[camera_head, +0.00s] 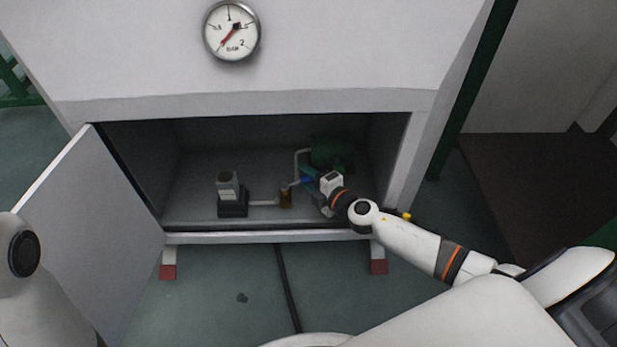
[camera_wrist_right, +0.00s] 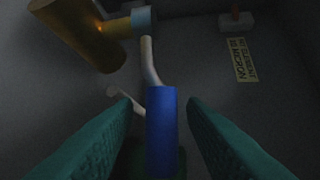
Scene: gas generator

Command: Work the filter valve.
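In the right wrist view a blue valve handle (camera_wrist_right: 161,128) lies between the two teal fingers of my right gripper (camera_wrist_right: 159,108). The fingers are open, with a visible gap on each side of the handle. A bent pale pipe (camera_wrist_right: 149,62) runs beyond the handle toward a brass cylinder (camera_wrist_right: 85,35). In the head view my right gripper (camera_head: 308,179) reaches into the open cabinet at the right, beside the brass filter (camera_head: 286,198). The blue handle is small and mostly hidden there by my gripper. My left gripper is out of view.
The cabinet door (camera_head: 90,235) stands open at the left. A dark-based unit (camera_head: 232,205) sits inside, left of the pipework. A green rounded object (camera_head: 332,150) is behind my wrist. The cabinet's lower lip (camera_head: 260,237) runs under my arm. A gauge (camera_head: 231,31) is above.

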